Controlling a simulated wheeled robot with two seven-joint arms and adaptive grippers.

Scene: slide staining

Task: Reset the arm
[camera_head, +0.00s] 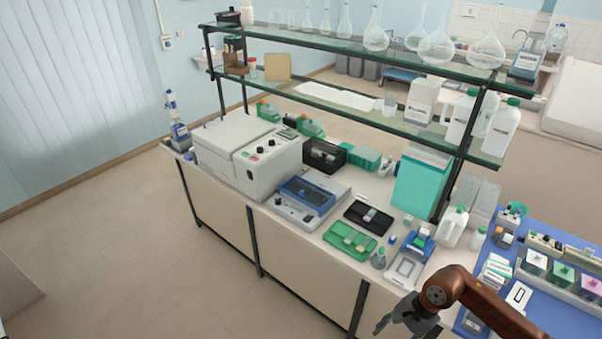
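My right arm, reddish brown, comes in from the lower right. Its dark grey gripper (396,322) is at the bottom edge, in front of the bench's front edge and below the white and blue device (408,264). The fingers are small and partly cut off by the frame, so I cannot tell whether they are apart. I see nothing clearly held in them. My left gripper is not in view.
The bench holds a large white machine (248,152), a blue-lidded device (307,195), a green tray (351,240) and a black tray (369,216). A blue mat (565,318) with staining containers lies right. Glass shelves (380,112) stand above. The floor (130,250) at left is clear.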

